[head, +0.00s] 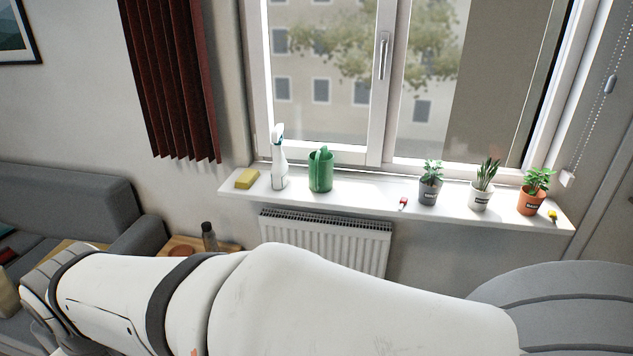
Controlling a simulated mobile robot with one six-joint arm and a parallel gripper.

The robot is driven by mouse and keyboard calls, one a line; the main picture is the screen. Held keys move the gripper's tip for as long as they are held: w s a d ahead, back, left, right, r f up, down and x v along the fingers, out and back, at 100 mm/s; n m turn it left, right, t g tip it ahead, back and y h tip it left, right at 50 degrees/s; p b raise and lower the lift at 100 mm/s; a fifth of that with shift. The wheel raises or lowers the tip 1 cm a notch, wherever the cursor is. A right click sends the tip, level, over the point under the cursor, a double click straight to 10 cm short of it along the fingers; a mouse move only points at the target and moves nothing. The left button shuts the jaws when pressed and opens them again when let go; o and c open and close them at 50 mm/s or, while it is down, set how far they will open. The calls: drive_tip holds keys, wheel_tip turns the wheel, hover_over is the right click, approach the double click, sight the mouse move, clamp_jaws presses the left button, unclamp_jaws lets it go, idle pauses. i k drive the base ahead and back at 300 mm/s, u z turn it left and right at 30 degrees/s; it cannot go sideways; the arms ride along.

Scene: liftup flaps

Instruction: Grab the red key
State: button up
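A small red key (403,203) lies on the white windowsill (360,192), near its front edge and left of the grey plant pot. A pale part shows at its lower end. My own white arm stretches across the bottom of the head view, below and in front of the sill. My gripper is not in view, so I cannot see whether it is open or shut. Nothing touches the red key.
On the sill stand a yellow sponge (247,179), a spray bottle (279,160), a green watering can (321,171), potted plants in grey (430,191), white (480,199) and orange (530,203) pots, and a small yellow item (552,216). A radiator (325,241) is below.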

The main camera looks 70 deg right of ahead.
sight(404, 200)
drive_tip(key=z, duration=2.6)
drive_tip(key=i, duration=1.5)
